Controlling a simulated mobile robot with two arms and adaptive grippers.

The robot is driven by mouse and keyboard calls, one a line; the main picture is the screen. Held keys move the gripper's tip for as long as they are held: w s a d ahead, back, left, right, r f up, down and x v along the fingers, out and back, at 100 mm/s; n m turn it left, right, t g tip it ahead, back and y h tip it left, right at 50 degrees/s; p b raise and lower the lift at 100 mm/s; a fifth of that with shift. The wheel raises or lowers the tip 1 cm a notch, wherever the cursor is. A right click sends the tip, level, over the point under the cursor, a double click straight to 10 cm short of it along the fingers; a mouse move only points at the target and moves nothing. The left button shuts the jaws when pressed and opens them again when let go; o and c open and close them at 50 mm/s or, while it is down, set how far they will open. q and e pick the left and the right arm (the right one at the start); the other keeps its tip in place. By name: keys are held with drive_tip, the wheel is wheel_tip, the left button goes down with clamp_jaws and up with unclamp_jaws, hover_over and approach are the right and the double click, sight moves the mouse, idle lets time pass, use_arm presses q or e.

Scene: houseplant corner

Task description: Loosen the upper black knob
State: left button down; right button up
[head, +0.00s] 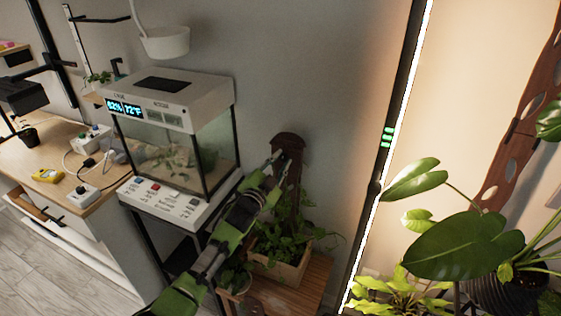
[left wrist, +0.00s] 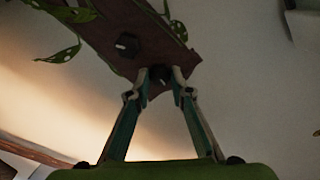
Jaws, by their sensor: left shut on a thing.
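A brown plank (head: 289,142) stands upright against the wall in the head view, above a planter. It also fills the top of the left wrist view (left wrist: 105,25), where it carries two black knobs. My left gripper (head: 281,160) reaches up to the top part of the plank. In the left wrist view its fingers (left wrist: 160,76) are shut on the upper black knob (left wrist: 160,74), close to the plank's end. The lower black knob (left wrist: 127,44) is free, farther along the plank. The knobs cannot be made out in the head view. My right gripper is not in view.
A glass terrarium (head: 175,140) on a black stand is left of my arm. A wooden planter (head: 285,268) with leafy plants sits under the plank. A tall light strip (head: 390,150) and large-leaved plants (head: 465,246) are on the right. A wooden desk (head: 45,155) is at the left.

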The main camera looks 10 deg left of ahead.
use_arm(q)
drive_tip(key=shift+n, duration=0.9)
drive_tip(key=c, duration=1.8)
unclamp_jaws()
drive_tip(key=s, duration=0.4)
drive_tip(key=s+a, duration=0.1)
drive_tip(key=s, duration=0.3)
drive_tip(key=s+a, duration=0.1)
drive_tip(key=s, duration=0.2)
drive_tip(key=shift+s+a, duration=0.15)
drive_tip(key=shift+s, duration=0.25)
